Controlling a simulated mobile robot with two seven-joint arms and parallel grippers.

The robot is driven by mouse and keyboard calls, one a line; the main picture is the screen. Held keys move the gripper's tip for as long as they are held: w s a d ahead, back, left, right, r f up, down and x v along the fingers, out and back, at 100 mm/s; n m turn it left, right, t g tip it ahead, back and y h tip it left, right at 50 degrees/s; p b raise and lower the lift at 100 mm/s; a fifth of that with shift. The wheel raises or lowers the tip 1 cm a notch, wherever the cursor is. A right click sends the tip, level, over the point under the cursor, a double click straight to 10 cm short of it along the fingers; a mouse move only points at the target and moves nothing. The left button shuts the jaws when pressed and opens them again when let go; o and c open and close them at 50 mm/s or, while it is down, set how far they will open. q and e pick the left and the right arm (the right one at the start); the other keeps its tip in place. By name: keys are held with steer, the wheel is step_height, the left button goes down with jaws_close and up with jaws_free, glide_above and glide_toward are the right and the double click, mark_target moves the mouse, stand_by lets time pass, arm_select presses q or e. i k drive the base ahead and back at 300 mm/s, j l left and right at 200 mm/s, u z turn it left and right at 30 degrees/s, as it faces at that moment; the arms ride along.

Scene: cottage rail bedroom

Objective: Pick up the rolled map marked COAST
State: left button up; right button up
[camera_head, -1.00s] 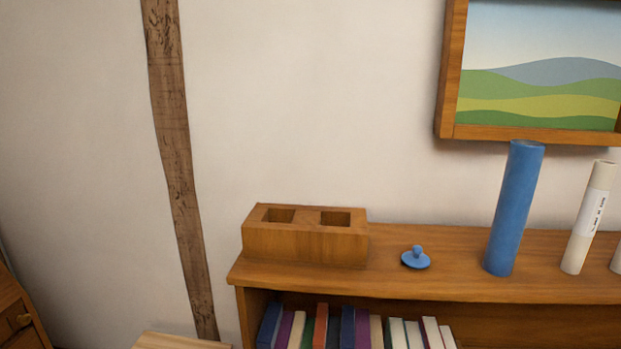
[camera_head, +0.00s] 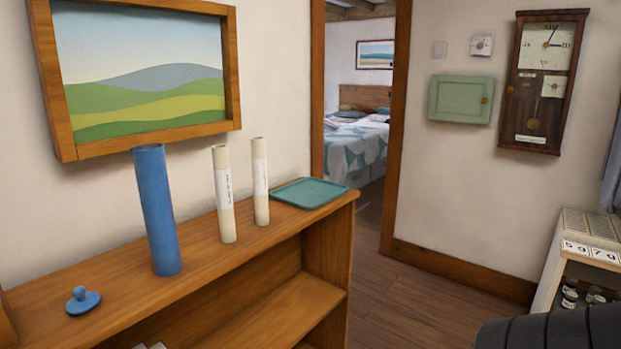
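Two cream rolled maps stand upright on the wooden shelf top (camera_head: 205,262). The left rolled map (camera_head: 224,195) carries a white label with small dark lettering. The right rolled map (camera_head: 260,182) is a little farther back and also has a faint label. I cannot read either label, so I cannot tell which is COAST. A tall blue tube (camera_head: 157,212), open at the top, stands to the left of the maps. A blue lid with a knob (camera_head: 82,300) lies near the shelf's left end. Neither of my grippers is in view.
A teal tray (camera_head: 310,193) lies at the shelf's right end. A framed landscape (camera_head: 140,68) hangs above. A doorway to a bed (camera_head: 355,138) opens beyond. A white cabinet (camera_head: 580,255) with jars stands at right. Clear floor (camera_head: 410,305) lies between.

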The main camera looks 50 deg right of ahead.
mark_target(258, 149)
steer(key=z, duration=1.3)
